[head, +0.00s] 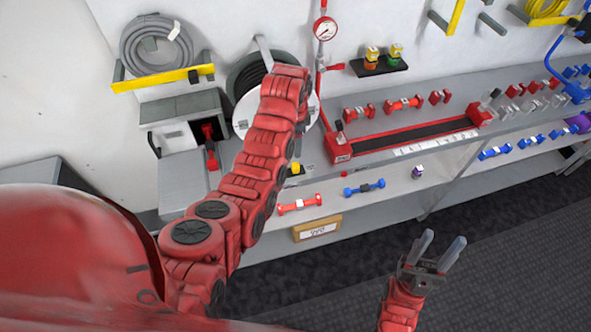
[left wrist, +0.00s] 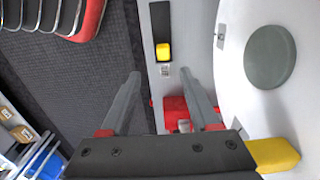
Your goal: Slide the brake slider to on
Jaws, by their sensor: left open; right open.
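The brake slider looks to be the small yellow block (left wrist: 163,51) in a black slot (left wrist: 160,20) in the left wrist view. It sits at the slot's lower end in that picture, above a small label (left wrist: 165,71) too small to read. A yellow piece (head: 296,168) beside my arm in the head view seems to be the same block. My left gripper (left wrist: 160,75) is open and empty, its fingers pointing towards the slider's panel; in the head view my arm hides it. My right gripper (head: 444,239) is open and empty, in front of the bench.
The white reel disc with its grey hub (left wrist: 270,57) stands close to the right of my left fingers, with a yellow part (left wrist: 273,155) below it. A red part (left wrist: 176,110) lies behind the fingers. The grey bench (head: 395,185) holds red and blue fittings.

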